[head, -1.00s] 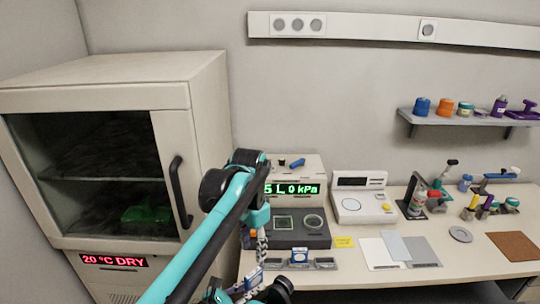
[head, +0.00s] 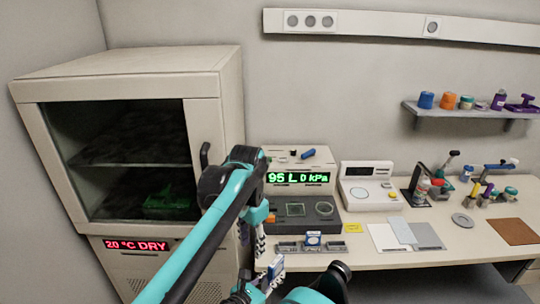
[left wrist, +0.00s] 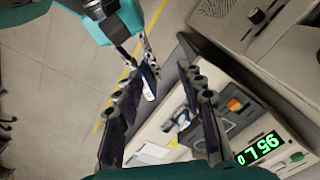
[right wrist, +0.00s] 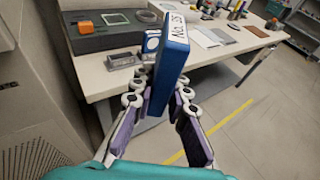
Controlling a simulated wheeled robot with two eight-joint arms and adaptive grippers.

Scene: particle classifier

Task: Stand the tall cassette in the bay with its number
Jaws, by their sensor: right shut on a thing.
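My right gripper (right wrist: 160,97) is shut on a tall blue cassette (right wrist: 172,58), labelled what looks like "NO. 25", held upright off the table. In the head view the cassette (head: 276,267) is in front of the table's front edge, partly behind my arm. Three grey bays stand along that edge: left (head: 288,246), middle (head: 313,247) and right (head: 337,246). A blue-and-white piece (head: 313,238) is at the middle bay; bay numbers are too small to read. My left gripper (left wrist: 162,95) is open and empty, above and beside the right one.
A drying cabinet (head: 225,110) stands left. Flat plates (head: 383,237) and a brown mat (head: 512,231) lie right. Floor in front of the table is clear.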

